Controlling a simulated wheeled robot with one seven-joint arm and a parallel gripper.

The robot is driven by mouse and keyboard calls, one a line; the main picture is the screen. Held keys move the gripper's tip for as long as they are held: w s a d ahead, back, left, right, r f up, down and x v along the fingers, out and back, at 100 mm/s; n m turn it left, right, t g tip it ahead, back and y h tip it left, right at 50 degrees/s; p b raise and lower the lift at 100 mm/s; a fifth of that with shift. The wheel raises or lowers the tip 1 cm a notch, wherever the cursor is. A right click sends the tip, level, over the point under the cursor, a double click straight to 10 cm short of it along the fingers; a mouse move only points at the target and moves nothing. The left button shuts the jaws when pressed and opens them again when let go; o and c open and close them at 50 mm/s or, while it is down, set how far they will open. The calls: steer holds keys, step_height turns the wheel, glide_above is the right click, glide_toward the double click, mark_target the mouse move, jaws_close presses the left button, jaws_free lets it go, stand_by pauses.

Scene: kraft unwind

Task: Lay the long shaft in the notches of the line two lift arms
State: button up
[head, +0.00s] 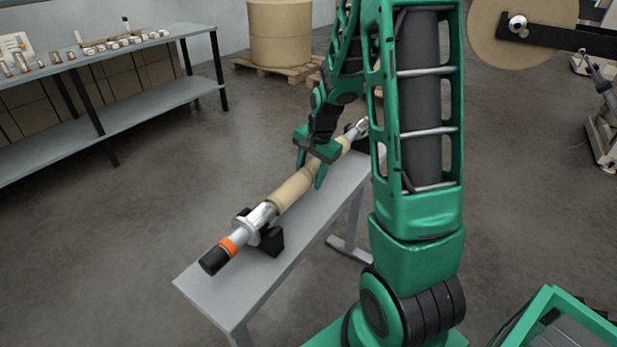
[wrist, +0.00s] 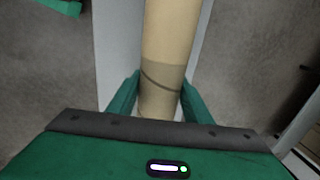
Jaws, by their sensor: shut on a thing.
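The long shaft (head: 293,190) lies along a narrow grey bench in the head view. It has a tan sleeve, metal ends, an orange band and a black tip at its near end. Its near end rests on a black cradle (head: 269,240); its far end is partly hidden by my arm. My gripper (head: 310,174) is at the shaft's middle, shut on the tan part from above. In the wrist view the shaft (wrist: 168,45) runs between the two green fingers of my gripper (wrist: 160,98). A roll with a black arm (head: 560,35) stands at upper right; I cannot tell which line it belongs to.
The grey bench (head: 212,285) has a bare near end. A long table (head: 150,45) with several small parts stands at the left. A large kraft roll (head: 281,32) sits on a pallet (head: 275,69) at the back. Open floor lies between the table and bench.

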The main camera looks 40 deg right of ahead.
mark_target(310, 166)
steer(key=shift+s+r, duration=0.1)
steer(key=shift+r, duration=0.9)
steer(key=shift+r, duration=0.35)
steer(key=shift+r, duration=0.3)
steer(key=shift+r, duration=0.65)
step_height(310, 166, up, 13)
stand_by(1.7)
stand_by(0.3)
